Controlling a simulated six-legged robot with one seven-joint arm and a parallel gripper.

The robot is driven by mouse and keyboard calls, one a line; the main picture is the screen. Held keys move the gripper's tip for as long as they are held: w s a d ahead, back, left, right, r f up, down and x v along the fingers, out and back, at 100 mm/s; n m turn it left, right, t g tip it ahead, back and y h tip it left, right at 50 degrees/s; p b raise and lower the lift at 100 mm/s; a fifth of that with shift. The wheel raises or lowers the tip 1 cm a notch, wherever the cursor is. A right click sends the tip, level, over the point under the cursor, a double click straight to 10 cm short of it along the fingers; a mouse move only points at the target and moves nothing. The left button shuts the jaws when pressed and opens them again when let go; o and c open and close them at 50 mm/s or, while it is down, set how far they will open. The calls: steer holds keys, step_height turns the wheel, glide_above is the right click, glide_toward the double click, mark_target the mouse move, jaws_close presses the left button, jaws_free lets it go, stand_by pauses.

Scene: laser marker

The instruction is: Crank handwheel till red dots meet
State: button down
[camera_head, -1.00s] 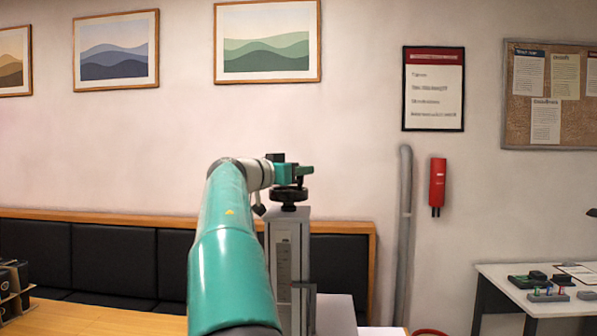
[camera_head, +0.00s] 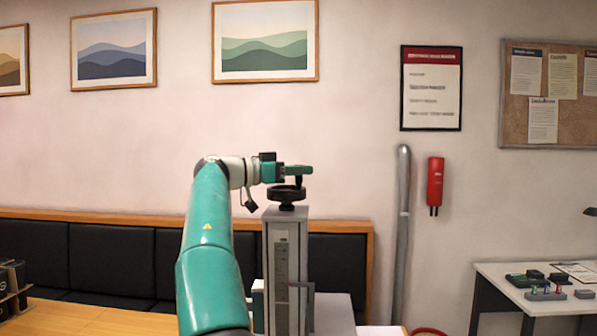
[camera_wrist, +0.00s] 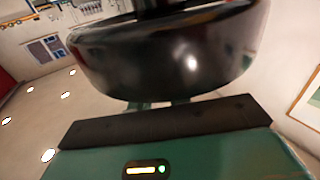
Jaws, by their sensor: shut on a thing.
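The black handwheel (camera_head: 287,194) sits on top of the grey column (camera_head: 287,222) of the laser marker. My gripper (camera_head: 300,176) is at the top of the wheel, reaching in from the left, and is shut on the wheel's crank handle, which its fingers mostly hide. In the wrist view the dark, shiny rim of the handwheel (camera_wrist: 165,55) fills the upper middle, close to the gripper body. A scale strip runs down the column's front. No red dots show in either view; the marker's work surface is hidden.
A red handset-like unit (camera_head: 435,183) and a grey pipe (camera_head: 402,235) are on the wall to the right. A white table (camera_head: 520,302) with small parts stands at far right. A black padded bench (camera_head: 95,258) runs behind.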

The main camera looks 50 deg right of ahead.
steer(key=shift+s+r, duration=0.1)
steer(key=shift+r, duration=0.05)
steer(key=c, duration=1.4)
jaws_free()
steer(key=shift+a, duration=0.15)
steer(key=shift+o, duration=0.2)
steer(key=v, duration=1.3)
steer(key=shift+w+a, duration=0.3)
